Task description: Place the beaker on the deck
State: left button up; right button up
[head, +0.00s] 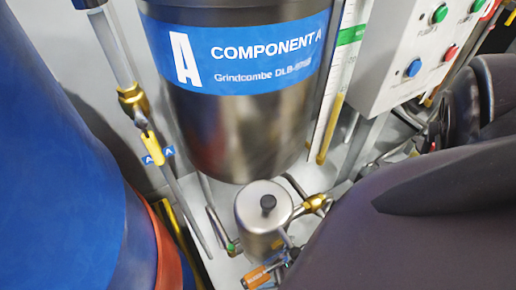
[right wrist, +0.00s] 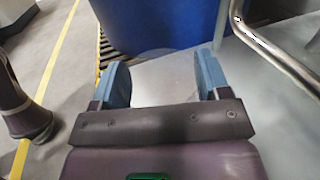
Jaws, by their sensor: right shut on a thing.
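My right gripper (right wrist: 165,75) is in the right wrist view, its two blue fingers apart with a clear, hardly visible beaker (right wrist: 160,62) between them. Only a faint round outline of the beaker shows, and I cannot tell its contents or whether it touches anything below. A pale grey surface (right wrist: 262,85), which looks like the deck, lies beyond and below the fingers. In the head view my dark right arm fills the lower right, and the gripper and beaker are hidden. My left gripper is not in view.
A blue drum (head: 60,160) stands at the left. A steel tank (head: 240,110) labelled Component A hangs above a small metal pot (head: 264,212) among pipes and brass valves. A control box (head: 415,50) is at the upper right. A bent steel tube (right wrist: 275,50) borders the grey surface.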

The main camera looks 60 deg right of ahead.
dwell(0.3)
jog(key=o, duration=0.9)
jog(key=shift+f, duration=0.1)
jog(key=shift+s+d, duration=0.2)
jog(key=shift+d, duration=0.05)
jog(key=v, duration=1.1)
jog(key=shift+s+d, duration=0.1)
